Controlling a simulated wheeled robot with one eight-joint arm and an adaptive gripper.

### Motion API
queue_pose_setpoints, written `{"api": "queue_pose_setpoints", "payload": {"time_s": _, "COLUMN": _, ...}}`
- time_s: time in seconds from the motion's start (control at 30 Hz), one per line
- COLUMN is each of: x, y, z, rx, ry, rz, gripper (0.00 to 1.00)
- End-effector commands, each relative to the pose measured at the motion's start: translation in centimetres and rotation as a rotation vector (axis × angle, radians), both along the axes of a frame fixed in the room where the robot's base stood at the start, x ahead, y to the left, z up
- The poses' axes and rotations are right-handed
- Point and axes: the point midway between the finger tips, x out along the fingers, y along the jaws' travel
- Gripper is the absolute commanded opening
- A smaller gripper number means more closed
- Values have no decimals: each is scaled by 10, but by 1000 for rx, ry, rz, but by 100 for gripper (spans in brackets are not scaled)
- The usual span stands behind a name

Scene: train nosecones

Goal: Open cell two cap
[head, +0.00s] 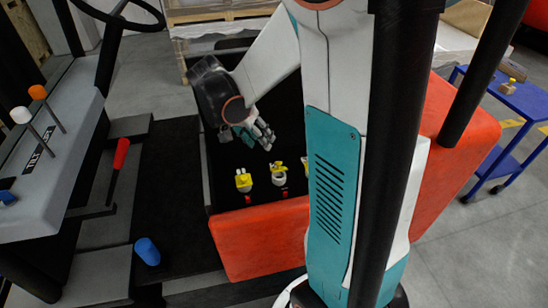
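A row of small yellow-and-white cell caps stands in the dark open compartment (224,165) of the orange-red vehicle body. The left cap (243,180) is yellow on top. The middle cap (279,173) shows a white body with a yellow part at its top that looks tilted. A third cap (305,165) is partly hidden behind my arm. Which is cell two is not marked legibly. My gripper (262,136) is above and behind the row, apart from the caps. Its fingers are too small to tell whether they are open, and nothing is visible in them.
Small red pieces (248,198) sit in front of the caps. The orange-red body (255,240) edges the compartment. At left are a grey console (45,150) with levers, a red-handled lever (121,153) and a blue cylinder (147,251). A blue cart (515,105) stands at right.

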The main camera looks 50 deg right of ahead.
Motion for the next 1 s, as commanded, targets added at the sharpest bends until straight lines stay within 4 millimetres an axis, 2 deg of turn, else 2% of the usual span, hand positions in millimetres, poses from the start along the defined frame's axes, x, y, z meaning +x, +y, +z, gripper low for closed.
{"api": "queue_pose_setpoints", "payload": {"time_s": 0.4, "x": -10, "y": -34, "z": -73, "rx": 2, "ry": 0, "rz": -2, "gripper": 38}}
{"api": "queue_pose_setpoints", "payload": {"time_s": 0.6, "x": -14, "y": -47, "z": -101, "rx": 2, "ry": 0, "rz": -2, "gripper": 38}}
{"api": "queue_pose_setpoints", "payload": {"time_s": 0.8, "x": -16, "y": -54, "z": -114, "rx": 1, "ry": -1, "rz": -1, "gripper": 38}}
{"api": "queue_pose_setpoints", "payload": {"time_s": 1.0, "x": -16, "y": -55, "z": -116, "rx": 1, "ry": -1, "rz": 0, "gripper": 38}}
